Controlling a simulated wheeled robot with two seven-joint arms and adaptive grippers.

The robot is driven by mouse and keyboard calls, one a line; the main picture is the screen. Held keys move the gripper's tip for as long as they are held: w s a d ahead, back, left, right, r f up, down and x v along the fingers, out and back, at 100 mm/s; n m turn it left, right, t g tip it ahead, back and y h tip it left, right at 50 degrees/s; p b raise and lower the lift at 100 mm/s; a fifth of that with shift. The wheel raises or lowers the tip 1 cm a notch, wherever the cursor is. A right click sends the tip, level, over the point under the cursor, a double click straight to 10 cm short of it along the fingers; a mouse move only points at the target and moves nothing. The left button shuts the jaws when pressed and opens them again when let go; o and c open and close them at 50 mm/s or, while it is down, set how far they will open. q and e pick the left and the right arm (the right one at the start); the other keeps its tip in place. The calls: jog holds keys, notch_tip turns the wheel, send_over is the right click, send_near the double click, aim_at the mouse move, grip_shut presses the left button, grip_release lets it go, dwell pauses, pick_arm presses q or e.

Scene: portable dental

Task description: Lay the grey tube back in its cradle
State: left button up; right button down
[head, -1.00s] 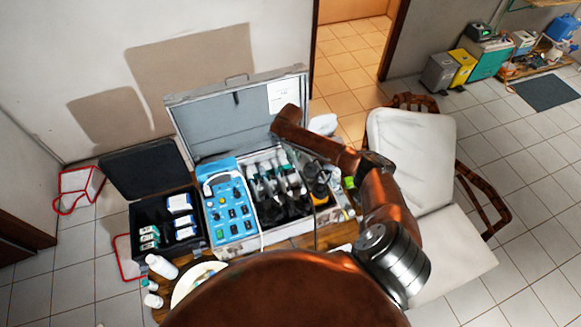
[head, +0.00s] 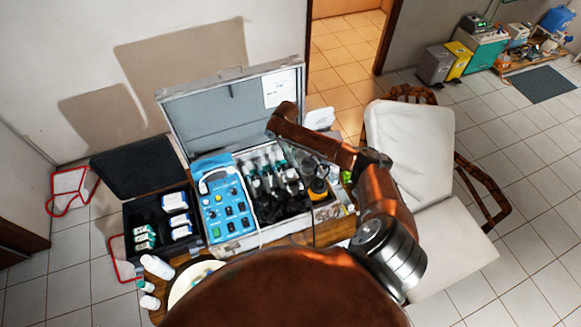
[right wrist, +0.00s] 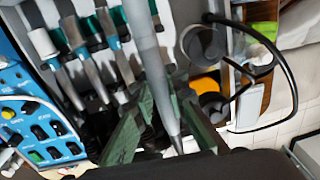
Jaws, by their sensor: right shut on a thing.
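My right gripper (right wrist: 165,100) shows its two green fingers in the right wrist view. It is shut on the grey tube (right wrist: 146,45), a long tapered piece that runs down between the fingers. The tube is over the open case (head: 232,243), near a row of other handpieces (right wrist: 82,55) lying in their holders. Which holder is the tube's cradle I cannot tell. In the head view my right arm reaches over the case, and the gripper and tube are hard to pick out among the handpieces. My left gripper is not in view.
A blue control panel (head: 226,205) fills the case's left side. A round dark part with an orange base (right wrist: 205,84) and a looped black cable (right wrist: 285,70) lie right of the tube. A black box (head: 160,215) stands left, a white chair (head: 410,140) right.

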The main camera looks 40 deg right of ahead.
jog(key=shift+f+b, duration=3.2)
jog(key=shift+f, duration=0.35)
jog(key=shift+f, duration=0.1)
notch_tip(320, 180, down, 3)
jog(key=b, duration=0.3)
jog(key=shift+f, duration=0.1)
jog(key=shift+f, duration=0.2)
jog(key=shift+f, duration=0.1)
